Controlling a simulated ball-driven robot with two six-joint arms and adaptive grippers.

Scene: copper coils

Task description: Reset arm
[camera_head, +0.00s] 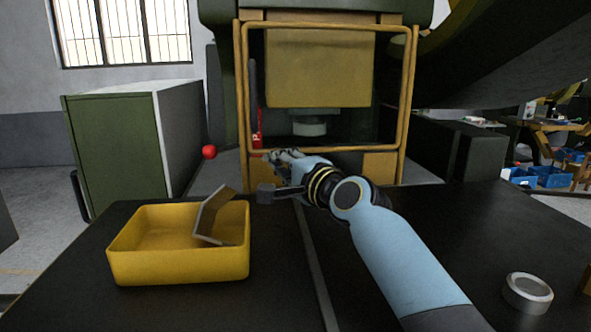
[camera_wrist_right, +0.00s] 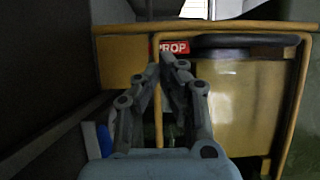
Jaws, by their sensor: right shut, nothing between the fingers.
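My right gripper (camera_head: 279,157) reaches forward over the far part of the black table, in front of the machine's yellow frame. In the right wrist view its fingers (camera_wrist_right: 167,62) are together at the tips, with nothing seen between them. My light blue right arm (camera_head: 405,255) comes in from the lower right. My left gripper does not show in either view.
A yellow bin (camera_head: 180,268) with a grey angled piece (camera_head: 212,215) in it stands on the left of the table. A metal ring (camera_head: 528,291) lies at the right. The machine's yellow frame (camera_head: 411,95) and a red knob (camera_head: 209,152) are close beyond the gripper.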

